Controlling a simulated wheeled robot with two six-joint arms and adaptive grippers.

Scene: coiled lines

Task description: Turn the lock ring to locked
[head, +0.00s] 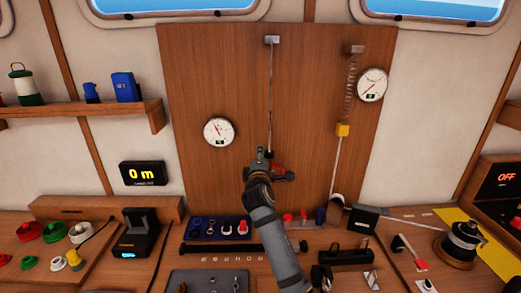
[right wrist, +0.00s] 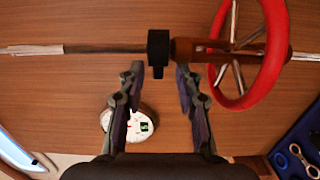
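In the head view a thin vertical rod (head: 270,95) hangs from a bracket on the wooden wall panel, and its lower part is behind my right gripper (head: 262,155). In the right wrist view the rod (right wrist: 95,48) runs sideways, with a black ring (right wrist: 158,45), likely the lock ring, around it. A small tab on the ring points toward me. Right of the ring are a reddish-brown sleeve (right wrist: 195,50) and a red spoked handwheel (right wrist: 218,78). My right gripper (right wrist: 160,70) is open, its fingertips on either side of the tab with gaps visible. My left gripper is not in view.
A round gauge (head: 218,131) is left of the rod and another (head: 371,85) is right. A spring with a yellow block (head: 343,130) hangs at the right. The desk below holds a blue tray (head: 200,236), a black bar and several fittings.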

